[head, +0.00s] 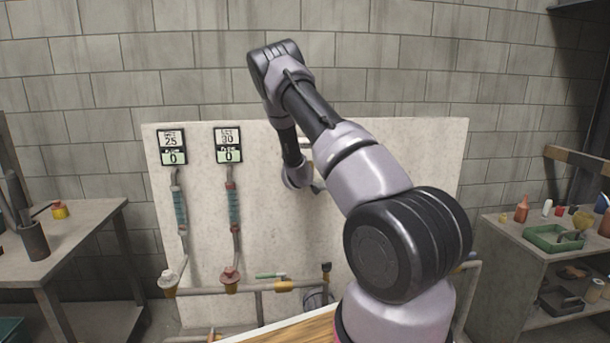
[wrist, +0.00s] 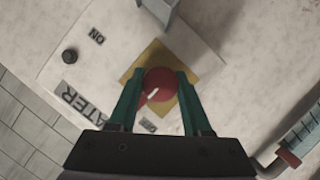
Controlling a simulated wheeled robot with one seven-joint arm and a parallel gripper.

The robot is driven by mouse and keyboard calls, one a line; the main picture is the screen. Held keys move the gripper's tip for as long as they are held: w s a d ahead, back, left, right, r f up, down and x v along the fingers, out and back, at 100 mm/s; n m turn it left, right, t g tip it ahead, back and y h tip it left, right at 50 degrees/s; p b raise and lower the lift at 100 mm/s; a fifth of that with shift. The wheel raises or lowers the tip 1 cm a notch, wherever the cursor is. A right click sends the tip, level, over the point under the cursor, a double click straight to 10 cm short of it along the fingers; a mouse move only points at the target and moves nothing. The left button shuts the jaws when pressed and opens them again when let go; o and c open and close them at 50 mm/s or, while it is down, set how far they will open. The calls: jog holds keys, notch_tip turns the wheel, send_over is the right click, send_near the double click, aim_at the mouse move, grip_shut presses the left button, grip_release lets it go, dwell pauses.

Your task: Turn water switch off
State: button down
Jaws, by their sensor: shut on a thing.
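The water switch is a round red knob (wrist: 159,85) with a white pointer mark, set on a yellow square (wrist: 190,99) on a pale plate (wrist: 92,62) in the wrist view. The plate bears the words "WATER" and "ON"; a smaller label below the knob is partly covered. The knob's white mark points down and left, towards that label. My gripper (wrist: 158,92) has its two green fingers on either side of the knob and is shut on it. In the head view my arm hides the switch and the gripper's fingertips.
The plate is on a white panel (head: 200,203) against a block wall. Two gauges reading 0 (head: 172,147) (head: 228,145) hang above tubes at the left. Pipes run along the panel's bottom. Workbenches stand at left (head: 85,222) and right (head: 497,232).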

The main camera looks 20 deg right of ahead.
jog(key=shift+s+f, duration=0.1)
dwell(0.3)
jog(key=shift+c, duration=1.7)
grip_release()
jog(key=v, duration=1)
jog(key=shift+s+a, duration=0.2)
jog(key=shift+s, duration=0.1)
